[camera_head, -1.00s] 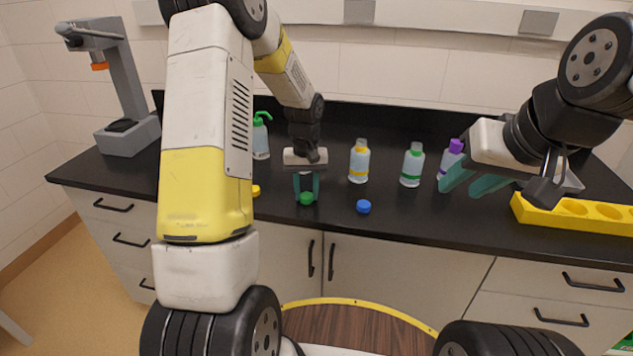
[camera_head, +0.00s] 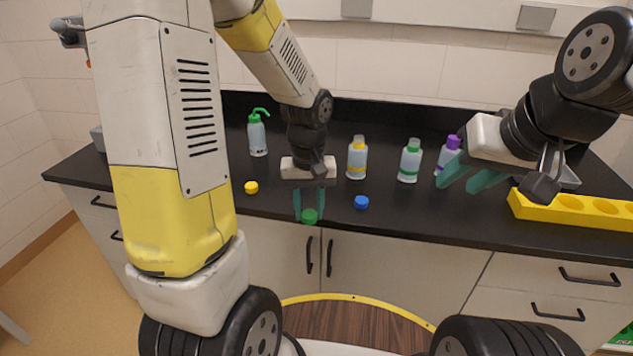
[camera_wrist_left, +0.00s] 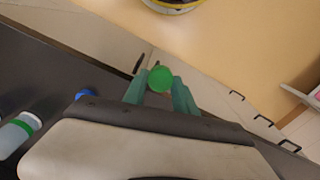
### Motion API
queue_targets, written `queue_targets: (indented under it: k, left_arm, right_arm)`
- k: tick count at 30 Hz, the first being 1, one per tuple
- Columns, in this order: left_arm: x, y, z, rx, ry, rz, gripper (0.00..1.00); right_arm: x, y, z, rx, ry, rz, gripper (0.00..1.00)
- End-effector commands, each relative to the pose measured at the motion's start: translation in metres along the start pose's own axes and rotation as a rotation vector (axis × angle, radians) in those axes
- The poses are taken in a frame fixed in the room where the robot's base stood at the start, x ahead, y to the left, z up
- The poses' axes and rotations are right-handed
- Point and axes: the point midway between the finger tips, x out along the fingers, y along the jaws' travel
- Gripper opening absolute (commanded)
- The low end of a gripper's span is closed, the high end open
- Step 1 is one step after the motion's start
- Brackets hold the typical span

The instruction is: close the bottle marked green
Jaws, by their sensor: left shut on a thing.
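My left gripper (camera_head: 309,212) is shut on the green cap (camera_head: 310,216), held near the counter's front edge. The cap also shows between the teal fingers in the left wrist view (camera_wrist_left: 160,79).
A yellow-banded bottle (camera_head: 357,160) stands between the left gripper and the green bottle. A blue cap (camera_head: 361,202) and a yellow cap (camera_head: 251,187) lie on the black counter (camera_head: 230,205). A green-topped wash bottle (camera_head: 257,137) stands behind. A yellow holed rack (camera_head: 580,211) is at right.

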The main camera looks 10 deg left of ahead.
Motion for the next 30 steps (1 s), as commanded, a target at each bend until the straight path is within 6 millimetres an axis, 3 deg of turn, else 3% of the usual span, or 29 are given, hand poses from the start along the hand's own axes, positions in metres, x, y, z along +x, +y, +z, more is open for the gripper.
queue_targets:
  k: [6,19,23,30]
  left_arm:
    - [-0.001,0.001,0.015,0.000,0.000,0.000,0.00]
    - [-0.001,0.001,0.010,0.005,0.000,0.000,0.00]
    - [0.003,0.003,-0.023,0.048,-0.001,-0.001,0.00]
    - [0.020,-0.001,-0.109,0.181,-0.001,-0.001,0.00]
  right_arm:
    - [0.000,0.000,0.000,0.000,0.000,0.000,0.36]
    - [0.000,0.000,0.000,0.000,0.000,0.000,0.36]
    - [0.000,0.000,0.000,0.000,0.000,0.000,0.36]
    - [0.000,0.000,0.000,0.000,0.000,0.000,0.36]
